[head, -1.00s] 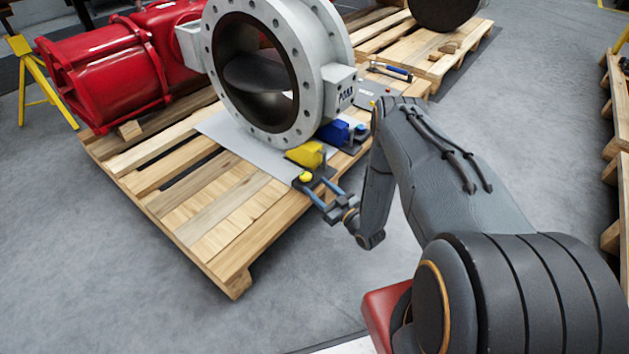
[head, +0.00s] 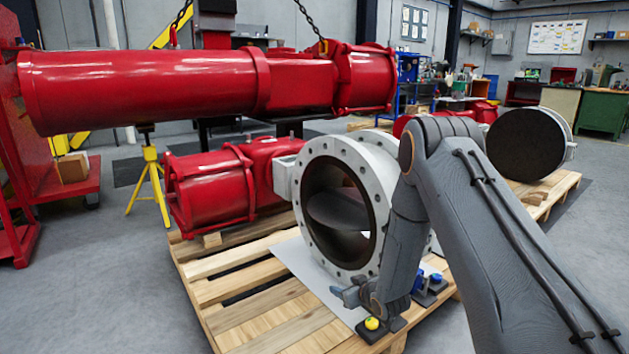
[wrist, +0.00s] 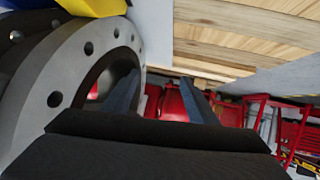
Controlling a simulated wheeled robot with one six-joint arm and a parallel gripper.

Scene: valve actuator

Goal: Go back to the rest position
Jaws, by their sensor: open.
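My gripper (head: 346,295) is in front of the lower rim of the grey flanged valve (head: 372,165), pointing left in the head view. It is empty. In the wrist view its two fingers (wrist: 161,92) stand wide apart with nothing between them. The bolted valve ring (wrist: 55,98) fills the left of that view, close beside the left finger. Whether they touch I cannot tell. My arm hides the right side of the valve in the head view.
A wooden pallet (head: 262,312) carries the valve and a red actuator (head: 212,185). A small yellow knob (head: 371,323) and a blue piece (head: 419,281) sit near my gripper. A long red cylinder (head: 145,85) hangs on chains. Grey floor (head: 130,290) is clear at left.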

